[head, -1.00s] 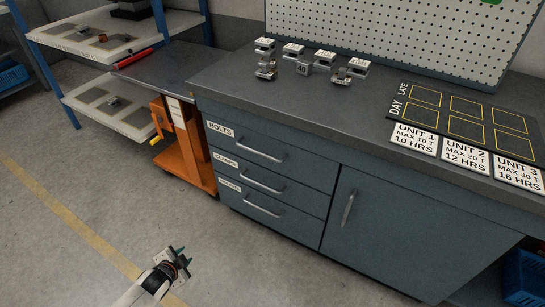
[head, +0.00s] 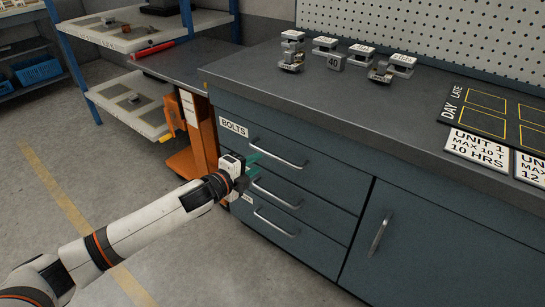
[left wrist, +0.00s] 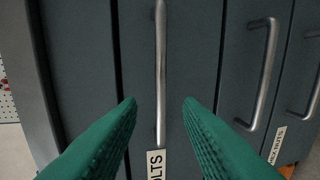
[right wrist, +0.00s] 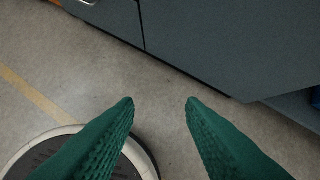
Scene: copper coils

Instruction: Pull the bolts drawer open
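The bolts drawer (head: 300,158) is the top drawer of the grey-blue cabinet and is shut, with a BOLTS label and a silver bar handle (head: 277,155). In the left wrist view the handle (left wrist: 160,70) runs up and down in the picture, between my two green fingertips. My left gripper (head: 254,164) is open in front of the drawer's left part, near the handle. The fingers appear apart from the handle. My right gripper (right wrist: 160,102) is open and empty, above the floor in the right wrist view.
Two drawers with bar handles (head: 277,194) lie below, and a cupboard door (head: 390,235) is to their right. Copper-coil parts and number blocks (head: 334,62) stand on the worktop. An orange stand (head: 195,135) is left of the cabinet. The floor in front is clear.

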